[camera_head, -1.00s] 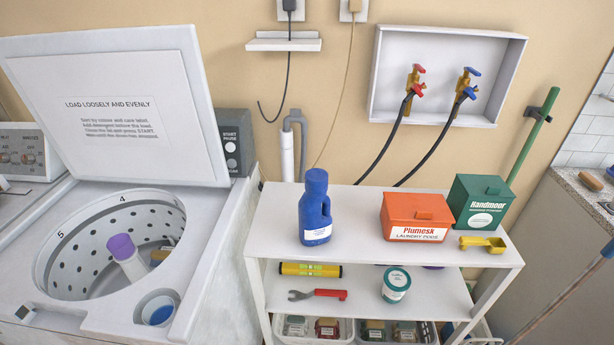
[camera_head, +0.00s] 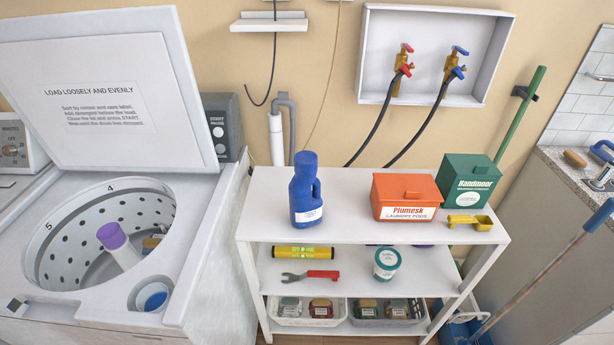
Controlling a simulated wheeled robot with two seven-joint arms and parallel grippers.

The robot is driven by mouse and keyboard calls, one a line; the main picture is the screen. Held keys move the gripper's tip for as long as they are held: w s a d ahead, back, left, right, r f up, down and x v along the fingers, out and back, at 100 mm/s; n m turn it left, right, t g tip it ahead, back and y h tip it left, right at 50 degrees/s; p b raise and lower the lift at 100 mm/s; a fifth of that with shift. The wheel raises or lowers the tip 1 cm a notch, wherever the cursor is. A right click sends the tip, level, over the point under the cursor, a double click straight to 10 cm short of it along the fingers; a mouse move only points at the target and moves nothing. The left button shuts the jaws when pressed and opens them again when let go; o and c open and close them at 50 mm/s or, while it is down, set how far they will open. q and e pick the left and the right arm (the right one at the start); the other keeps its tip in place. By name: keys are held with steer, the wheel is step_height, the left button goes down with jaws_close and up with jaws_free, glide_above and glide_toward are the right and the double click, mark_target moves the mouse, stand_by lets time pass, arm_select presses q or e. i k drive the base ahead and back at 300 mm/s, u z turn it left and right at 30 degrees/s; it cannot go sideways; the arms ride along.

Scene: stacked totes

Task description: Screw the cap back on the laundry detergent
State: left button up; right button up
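No separate loose cap is clearly identifiable. A round dispenser cup (camera_head: 155,295) at the washer's front corner shows blue inside; I cannot tell whether that is liquid or an object. Neither of my grippers is in view.
The open washer (camera_head: 75,215) is left.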

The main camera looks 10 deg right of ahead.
mark_target(306, 205)
steer(key=u, duration=2.65)
steer(key=k, duration=1.45)
steer(key=z, duration=1.85)
steer(key=i, duration=0.5)
